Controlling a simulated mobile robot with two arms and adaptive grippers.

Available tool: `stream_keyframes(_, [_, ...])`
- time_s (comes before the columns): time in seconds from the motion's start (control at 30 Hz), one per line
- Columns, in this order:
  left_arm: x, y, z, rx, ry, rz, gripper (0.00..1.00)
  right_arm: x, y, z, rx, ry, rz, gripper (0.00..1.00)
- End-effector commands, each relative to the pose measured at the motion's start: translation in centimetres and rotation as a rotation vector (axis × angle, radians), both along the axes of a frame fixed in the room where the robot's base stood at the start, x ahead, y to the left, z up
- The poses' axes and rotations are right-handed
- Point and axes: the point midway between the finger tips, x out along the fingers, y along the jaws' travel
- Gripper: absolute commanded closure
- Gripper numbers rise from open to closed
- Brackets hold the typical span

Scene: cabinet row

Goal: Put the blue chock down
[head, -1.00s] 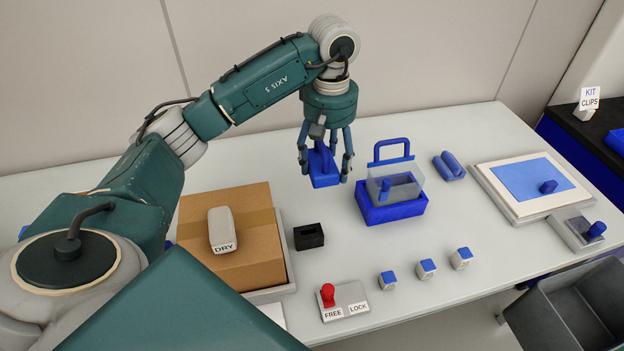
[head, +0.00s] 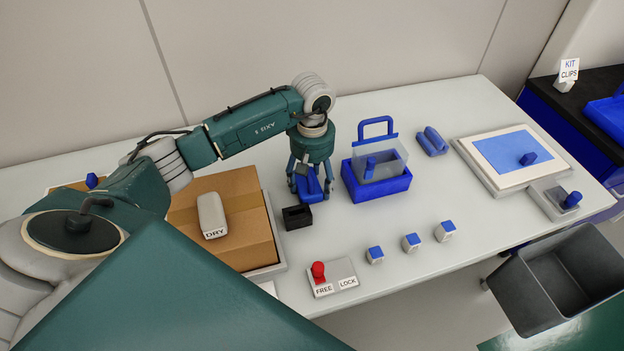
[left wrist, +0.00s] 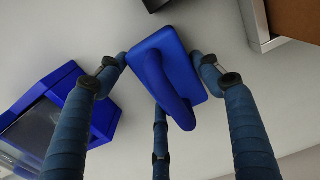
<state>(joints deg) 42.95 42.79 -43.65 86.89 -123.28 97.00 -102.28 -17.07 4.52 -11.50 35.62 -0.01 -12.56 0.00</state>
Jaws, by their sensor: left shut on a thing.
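The blue chock (head: 309,186) is a blue block with a curved handle. It is in my left gripper (head: 309,180), low over the white table, between the cardboard box and the blue bin. In the left wrist view the chock (left wrist: 172,62) lies between the fingers of the left gripper (left wrist: 162,75), which are shut on it. I cannot tell whether its underside touches the table. My right gripper is not in view.
A small black holder (head: 297,217) stands close in front of the chock. The cardboard box (head: 243,222) is to the left, the blue bin (head: 352,186) to the right. Several blue-topped blocks (head: 411,243) and a red-knobbed switch (head: 332,278) are nearer the front edge.

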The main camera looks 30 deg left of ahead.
Motion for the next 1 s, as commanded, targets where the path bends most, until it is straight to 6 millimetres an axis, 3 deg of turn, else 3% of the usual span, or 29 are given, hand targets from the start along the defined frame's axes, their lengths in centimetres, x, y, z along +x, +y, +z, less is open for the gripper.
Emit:
stream_keyframes(0.23, [0.0, 0.0, -0.4, 0.001, -0.001, 0.000, 0.67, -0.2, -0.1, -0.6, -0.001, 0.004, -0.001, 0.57])
stream_keyframes(0.27, [0.0, 0.0, -0.2, 0.001, -0.001, 0.000, 0.29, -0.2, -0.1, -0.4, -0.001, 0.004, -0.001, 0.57])
stream_keyframes(0.33, [0.0, 0.0, -0.2, 0.001, 0.000, 0.000, 0.16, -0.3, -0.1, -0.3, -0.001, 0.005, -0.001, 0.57])
stream_keyframes(0.77, [0.1, 0.0, 0.7, 0.001, -0.003, 0.000, 0.16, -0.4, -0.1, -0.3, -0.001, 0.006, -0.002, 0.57])
stream_keyframes(1.0, [0.2, 0.1, 5.4, 0.002, -0.007, -0.001, 0.16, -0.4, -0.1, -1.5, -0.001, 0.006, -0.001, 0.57])
